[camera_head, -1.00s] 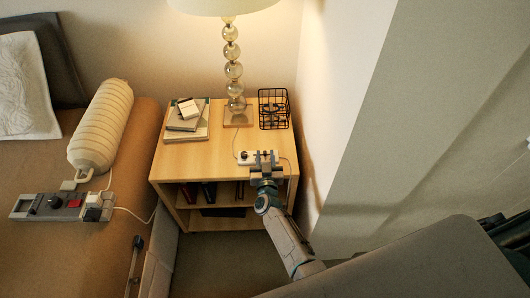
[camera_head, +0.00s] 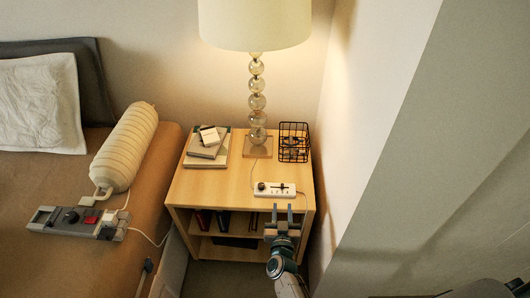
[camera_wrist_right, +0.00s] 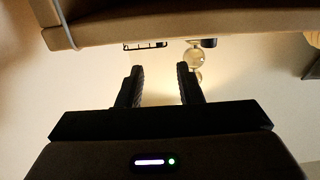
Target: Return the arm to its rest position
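My right gripper (camera_head: 283,212) is in front of the wooden nightstand's front edge in the head view, fingers apart and pointing toward the nightstand. In the right wrist view its two dark fingers (camera_wrist_right: 160,85) are spread with nothing between them. A white control box (camera_head: 274,189) with a dark knob and slider lies on the nightstand top just beyond the fingertips, apart from them as far as I can tell. My left gripper is in neither view.
The nightstand (camera_head: 232,186) holds a lamp (camera_head: 257,100), stacked books (camera_head: 207,148) and a black wire basket (camera_head: 294,142). A wall stands close on the right. On the bed at left lie a white ribbed cylinder (camera_head: 125,147) and a grey control panel (camera_head: 78,221).

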